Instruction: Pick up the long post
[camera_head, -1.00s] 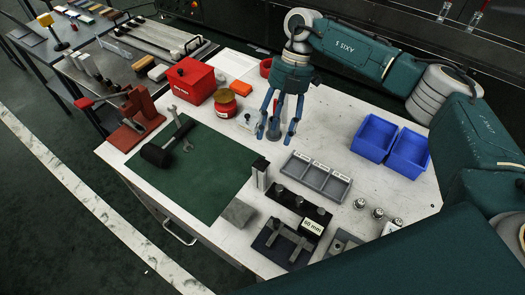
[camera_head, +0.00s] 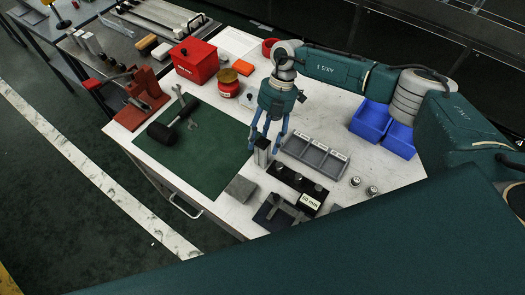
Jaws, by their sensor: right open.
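An upright grey post (camera_head: 262,157) stands on the white workbench, at the right edge of the green mat; it looks like the long post. My right gripper (camera_head: 266,146) points down at its upper end with fingers apart. In the picture the post's top shows between the blue fingertips; I cannot tell whether any finger touches it. The fingers partly hide the top. My left gripper is out of view.
A grey compartment tray (camera_head: 315,156) stands close right of the post. A black block with knobs (camera_head: 297,187) and a grey block (camera_head: 241,188) are nearer. Blue bins (camera_head: 370,121) stand right. A black-headed hammer (camera_head: 163,134) lies on the green mat (camera_head: 205,165).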

